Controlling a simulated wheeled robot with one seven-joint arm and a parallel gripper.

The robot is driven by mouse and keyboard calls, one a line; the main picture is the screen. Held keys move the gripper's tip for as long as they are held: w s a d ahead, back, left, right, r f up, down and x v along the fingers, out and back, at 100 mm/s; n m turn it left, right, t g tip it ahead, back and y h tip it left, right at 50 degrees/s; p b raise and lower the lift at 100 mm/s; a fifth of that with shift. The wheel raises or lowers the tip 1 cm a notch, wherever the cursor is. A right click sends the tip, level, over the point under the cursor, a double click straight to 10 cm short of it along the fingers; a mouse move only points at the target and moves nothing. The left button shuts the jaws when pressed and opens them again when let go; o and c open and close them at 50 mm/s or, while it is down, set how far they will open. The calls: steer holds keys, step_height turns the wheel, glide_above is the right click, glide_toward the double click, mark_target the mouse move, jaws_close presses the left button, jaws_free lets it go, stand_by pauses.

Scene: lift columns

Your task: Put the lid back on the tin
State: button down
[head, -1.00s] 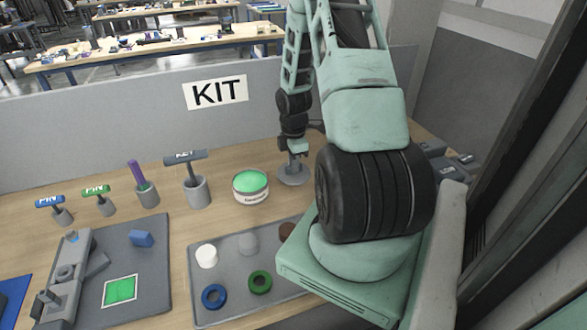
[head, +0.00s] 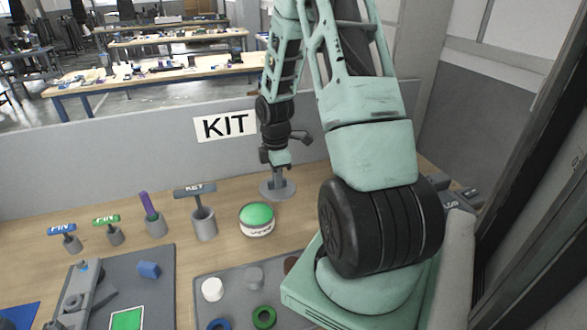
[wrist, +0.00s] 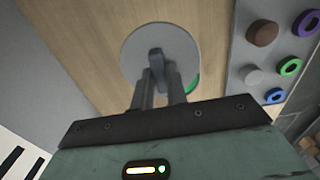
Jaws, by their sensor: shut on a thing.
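The tin (head: 257,228) stands on the bench, white with a pale band and a bright green top. The lid (head: 265,192) is a flat grey disc with an upright grey handle. My gripper (head: 276,168) is shut on that handle and holds the lid level-looking, behind and a little right of the tin in the head view. In the wrist view the lid (wrist: 185,48) fills the centre, its handle between my fingers (wrist: 160,88). A green sliver of the tin (wrist: 194,86) shows past the lid's edge; the rest is hidden there.
A holder with the KEY tool (head: 204,222) stands left of the tin. Further left are a purple-handled tool (head: 150,208) and two PIN tools. A grey tray (head: 238,292) with small pucks and rings lies in front. A grey partition with a KIT sign (head: 225,126) stands behind.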

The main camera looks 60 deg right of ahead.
steer(key=w+a+r+p, duration=0.1)
steer(key=w+a+p, duration=0.25)
steer(key=a, duration=0.35)
step_height(320, 180, down, 4)
steer(key=b, duration=0.4)
steer(key=shift+s+d+f, duration=0.1)
steer(key=shift+d, duration=0.05)
steer(key=shift+f+b, duration=0.55)
steer(key=shift+f, duration=0.4)
stand_by(0.5)
steer(key=shift+f+p, duration=0.15)
steer(key=shift+p, duration=0.2)
stand_by(1.2)
steer(key=c, duration=0.8)
jaws_free()
steer(key=shift+c, duration=0.2)
